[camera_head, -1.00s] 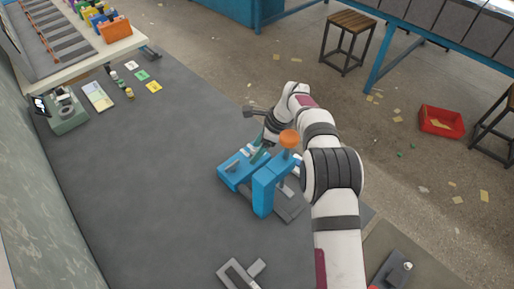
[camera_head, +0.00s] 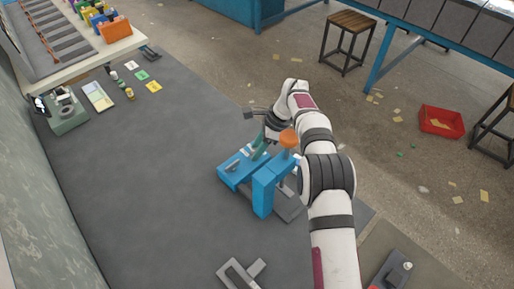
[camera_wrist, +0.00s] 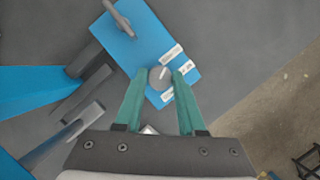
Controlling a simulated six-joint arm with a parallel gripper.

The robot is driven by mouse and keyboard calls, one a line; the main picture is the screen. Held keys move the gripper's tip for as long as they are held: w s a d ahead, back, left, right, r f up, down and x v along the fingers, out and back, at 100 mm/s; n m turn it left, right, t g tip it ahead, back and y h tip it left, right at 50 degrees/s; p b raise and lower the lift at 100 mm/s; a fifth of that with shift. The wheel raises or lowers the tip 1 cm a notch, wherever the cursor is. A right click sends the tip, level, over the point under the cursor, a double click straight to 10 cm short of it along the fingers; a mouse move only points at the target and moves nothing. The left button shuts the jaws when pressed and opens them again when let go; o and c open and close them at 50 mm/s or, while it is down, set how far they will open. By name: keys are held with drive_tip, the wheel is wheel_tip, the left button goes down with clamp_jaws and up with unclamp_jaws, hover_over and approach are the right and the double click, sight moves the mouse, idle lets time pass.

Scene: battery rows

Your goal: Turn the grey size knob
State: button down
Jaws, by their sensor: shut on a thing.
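The grey knob (camera_wrist: 160,77) is round with a white mark on its top and sits on the blue plate (camera_wrist: 125,45) of the machine, between white labels. My gripper (camera_wrist: 159,78) has its two green fingers on either side of the knob and is shut on it. In the head view the blue machine (camera_head: 263,190) stands on the grey bench, with an orange round top on its post. My gripper (camera_head: 259,152) reaches down behind that post, and the knob is hidden there.
A grey metal bracket (camera_head: 241,273) lies on the bench (camera_head: 150,190) in front of the machine. A green device (camera_head: 68,116), cards and small bottles stand at the far left. The middle left of the bench is clear. A red bin (camera_head: 441,122) is on the floor.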

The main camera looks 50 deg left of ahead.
sight(267, 155)
drive_tip(key=shift+n, duration=0.7)
drive_tip(key=c, duration=0.5)
unclamp_jaws()
drive_tip(key=v, duration=0.7)
drive_tip(key=shift+w+r, duration=0.25)
